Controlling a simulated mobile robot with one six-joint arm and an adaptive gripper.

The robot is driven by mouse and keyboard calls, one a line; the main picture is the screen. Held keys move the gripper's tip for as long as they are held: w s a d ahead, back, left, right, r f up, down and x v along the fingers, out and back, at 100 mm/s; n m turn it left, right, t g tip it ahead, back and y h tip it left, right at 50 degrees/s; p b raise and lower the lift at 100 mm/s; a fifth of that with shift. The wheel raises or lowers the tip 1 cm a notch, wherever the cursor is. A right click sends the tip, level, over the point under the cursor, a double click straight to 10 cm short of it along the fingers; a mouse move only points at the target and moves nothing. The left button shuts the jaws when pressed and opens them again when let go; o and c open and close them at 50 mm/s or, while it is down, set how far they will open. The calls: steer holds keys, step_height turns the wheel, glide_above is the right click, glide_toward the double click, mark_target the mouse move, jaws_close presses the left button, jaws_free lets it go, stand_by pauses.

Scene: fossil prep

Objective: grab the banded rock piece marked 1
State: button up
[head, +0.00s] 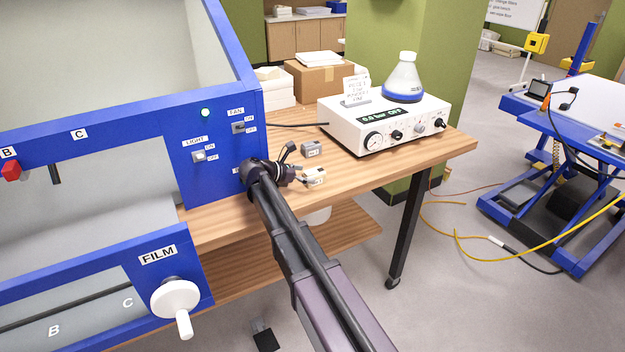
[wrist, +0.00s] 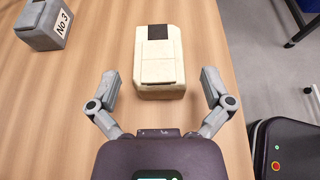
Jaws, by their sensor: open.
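A cream block (wrist: 160,72) with a paler plate and a small dark patch on top lies on the wooden bench in the wrist view. It also shows in the head view (head: 315,177), with a mark too small to read. I see no clear number 1 or banding on it. A grey block labelled No 3 (wrist: 42,24) lies at the upper left of the wrist view, and behind the cream block in the head view (head: 311,149). My gripper (wrist: 160,88) is open; its fingers stand either side of the cream block's near end, with gaps on both sides. It shows in the head view (head: 297,165) too.
A blue cabinet (head: 222,165) with switches stands left of my gripper. A white control box (head: 385,128) with a flask (head: 403,78) on it stands behind, on the wooden bench (head: 345,185). The bench's right edge is near the cream block. Bare wood surrounds both blocks.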

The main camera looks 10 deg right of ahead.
mark_target(316, 175)
steer(key=shift+b+x, duration=0.6)
steer(key=shift+x, duration=1.3)
steer(key=c, duration=1.2)
